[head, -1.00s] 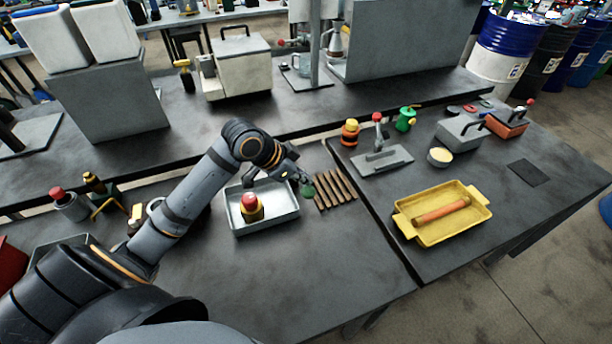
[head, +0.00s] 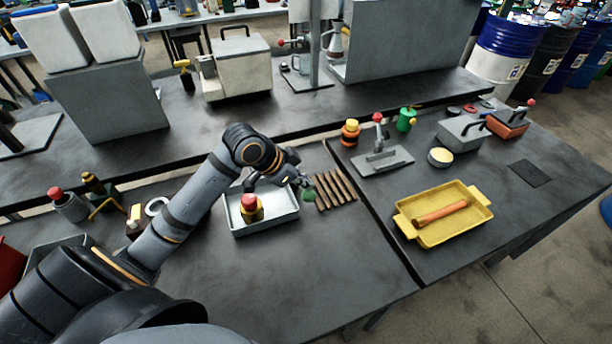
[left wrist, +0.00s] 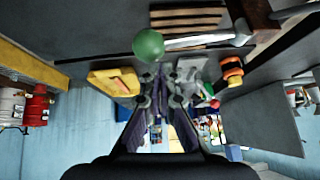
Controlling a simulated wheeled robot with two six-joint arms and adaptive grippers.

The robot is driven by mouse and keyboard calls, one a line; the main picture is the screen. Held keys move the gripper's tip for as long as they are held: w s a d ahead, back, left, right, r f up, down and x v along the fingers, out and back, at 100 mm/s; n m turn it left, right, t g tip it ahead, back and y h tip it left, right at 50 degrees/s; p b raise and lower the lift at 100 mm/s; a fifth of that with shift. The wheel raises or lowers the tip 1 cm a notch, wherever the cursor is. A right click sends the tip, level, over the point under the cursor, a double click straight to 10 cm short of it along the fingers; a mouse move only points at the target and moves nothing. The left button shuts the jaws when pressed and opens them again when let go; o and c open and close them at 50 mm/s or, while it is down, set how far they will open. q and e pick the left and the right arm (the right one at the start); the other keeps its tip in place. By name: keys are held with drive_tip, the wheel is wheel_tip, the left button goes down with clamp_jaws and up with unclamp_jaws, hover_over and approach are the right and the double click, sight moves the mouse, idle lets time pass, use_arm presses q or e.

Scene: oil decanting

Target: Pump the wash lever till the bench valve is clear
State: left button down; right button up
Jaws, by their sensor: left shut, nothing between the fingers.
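The wash lever's green ball knob (head: 308,196) sits just beyond my left gripper at the right edge of a grey tray (head: 291,218). In the left wrist view the green knob (left wrist: 148,45) is large, with a pale rod running right from it. My left gripper (head: 304,182) is shut and empty, its fingertips close to the knob; I cannot tell whether they touch it. What I take for the bench valve, a yellow body with a red cap (head: 250,203), stands upright in the tray. My forearm and gripper hide part of the lever and the tray's back. My right gripper is not in view.
Several brown strips (head: 335,189) lie right of the knob. A yellow tray (head: 462,231) holds an orange roller (head: 441,212) on the right bench. A grey-plated red-knob lever (head: 378,118) stands behind. The bench front below the grey tray is clear.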

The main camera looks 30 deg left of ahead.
use_arm(q)
drive_tip(key=shift+s+d+f+b, duration=0.2)
drive_tip(key=shift+f+b, duration=0.1)
drive_tip(key=shift+f, duration=0.25)
idle(0.4)
idle(0.5)
drive_tip(key=shift+w+a+r+p, duration=0.35)
drive_tip(key=shift+r+p, duration=0.65)
drive_tip(key=shift+p, duration=0.15)
drive_tip(key=shift+w+a+r+p, duration=0.35)
drive_tip(key=shift+r+p, duration=0.65)
drive_tip(key=shift+p, duration=0.2)
drive_tip(key=shift+w+a+r+p, duration=0.3)
drive_tip(key=shift+a+r+p, duration=0.05)
drive_tip(key=shift+r+p, duration=0.75)
drive_tip(key=r+p, duration=0.1)
drive_tip(key=w+a+r+p, duration=0.1)
drive_tip(key=r+p, duration=0.2)
drive_tip(key=shift+w+a+r+p, duration=0.2)
drive_tip(key=shift+a+p, duration=0.1)
drive_tip(key=shift+p, duration=0.1)
drive_tip(key=shift+f, duration=0.1)
